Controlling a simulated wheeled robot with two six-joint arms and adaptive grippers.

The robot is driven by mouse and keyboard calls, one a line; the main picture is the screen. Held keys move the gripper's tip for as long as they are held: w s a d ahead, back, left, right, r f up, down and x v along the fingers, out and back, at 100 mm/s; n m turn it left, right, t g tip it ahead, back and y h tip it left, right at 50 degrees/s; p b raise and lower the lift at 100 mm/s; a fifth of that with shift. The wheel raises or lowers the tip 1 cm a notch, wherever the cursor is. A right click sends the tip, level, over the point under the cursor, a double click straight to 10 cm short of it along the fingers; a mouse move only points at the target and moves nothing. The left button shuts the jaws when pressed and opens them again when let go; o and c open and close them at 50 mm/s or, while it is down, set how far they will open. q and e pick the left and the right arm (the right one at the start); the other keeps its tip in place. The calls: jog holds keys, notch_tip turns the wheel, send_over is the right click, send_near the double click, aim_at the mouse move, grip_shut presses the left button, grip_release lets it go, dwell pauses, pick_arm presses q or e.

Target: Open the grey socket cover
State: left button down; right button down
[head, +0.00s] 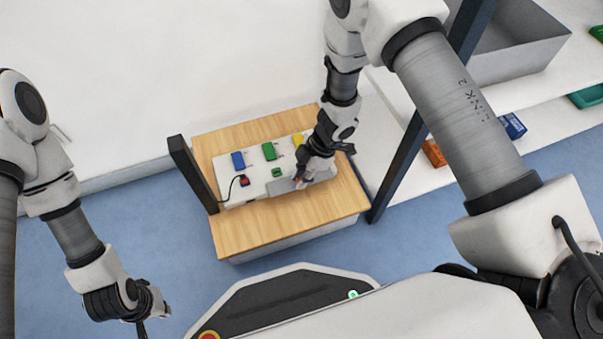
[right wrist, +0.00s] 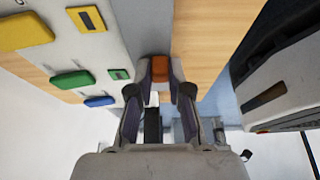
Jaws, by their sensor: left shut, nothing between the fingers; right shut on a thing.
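The grey socket cover (head: 281,187) lies along the front right part of a white panel (head: 240,199) on a wooden table. My right gripper (head: 299,180) is over the cover and hides part of it. In the right wrist view its fingers (right wrist: 160,85) are shut on a small orange-brown piece (right wrist: 160,68), which looks like the cover's handle. I cannot tell whether the cover is lifted. My left gripper (head: 142,325) is shut and empty at the lower left, away from the table and partly cut off by the picture's edge.
Blue (head: 238,160), green (head: 269,151) and yellow (head: 298,139) blocks line the panel's back. A red plug (head: 244,181) with a black cable sits at its left. Dark posts (head: 192,172) stand beside the table. Shelves with a grey bin (head: 510,55) are at the right.

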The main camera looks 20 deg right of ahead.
jog(key=c, duration=1.1)
grip_release()
jog(key=v, duration=1.2)
